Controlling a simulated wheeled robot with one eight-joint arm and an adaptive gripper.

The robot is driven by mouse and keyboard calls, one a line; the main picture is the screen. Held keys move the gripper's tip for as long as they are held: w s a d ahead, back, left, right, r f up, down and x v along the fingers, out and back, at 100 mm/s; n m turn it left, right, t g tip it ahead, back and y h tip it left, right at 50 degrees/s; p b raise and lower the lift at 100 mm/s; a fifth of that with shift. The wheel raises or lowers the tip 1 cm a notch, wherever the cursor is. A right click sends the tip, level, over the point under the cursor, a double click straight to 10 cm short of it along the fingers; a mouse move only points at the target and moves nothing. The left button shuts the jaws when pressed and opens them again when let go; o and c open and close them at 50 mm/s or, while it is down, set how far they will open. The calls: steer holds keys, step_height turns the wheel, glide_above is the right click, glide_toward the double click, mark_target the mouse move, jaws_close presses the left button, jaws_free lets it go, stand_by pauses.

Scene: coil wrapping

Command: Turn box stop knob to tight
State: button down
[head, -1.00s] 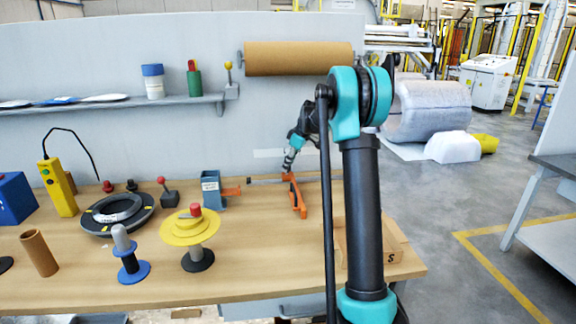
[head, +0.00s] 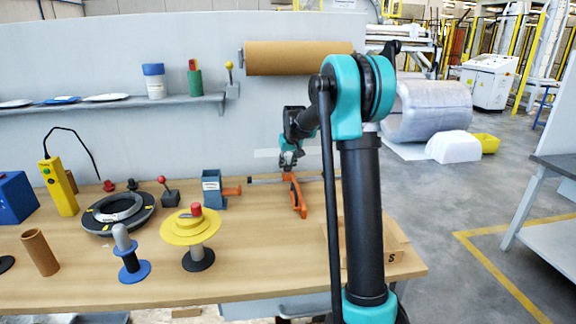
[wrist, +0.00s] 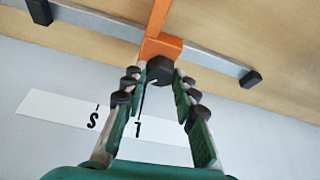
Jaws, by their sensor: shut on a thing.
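The box stop is an orange bar (head: 297,196) with an orange block on a grey rail (head: 262,180), at the back of the bench in the head view. In the wrist view its orange block (wrist: 161,46) sits mid-rail. The black knob (wrist: 159,69) faces me, with a pale pointer line on it. My gripper (wrist: 158,81) has its fingertips on both sides of the knob and is shut on it. In the head view my gripper (head: 288,167) is small, just above the rail, and the knob cannot be made out.
A white label (wrist: 75,117) with dark marks and letters is on the wall beyond the knob. A blue-grey holder (head: 212,190) with an orange handle stands left of the rail. A cardboard box (head: 390,240) is at the bench's right end, partly behind my arm.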

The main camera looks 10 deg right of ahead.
steer(key=m+h, duration=0.1)
steer(key=m, duration=0.3)
steer(key=shift+a+h, duration=0.15)
steer(key=shift+h, duration=0.25)
steer(key=shift+w+m+g+h, duration=0.1)
steer(key=shift+m+g+h, duration=0.45)
steer(key=shift+m, duration=1.55)
steer(key=shift+h, duration=0.25)
steer(key=c, duration=1.2)
jaws_free()
steer(key=shift+a+r, duration=0.1)
steer(key=v, duration=1.1)
steer(key=shift+s+r, duration=0.25)
steer(key=shift+r, duration=0.1)
steer(key=shift+s, duration=0.1)
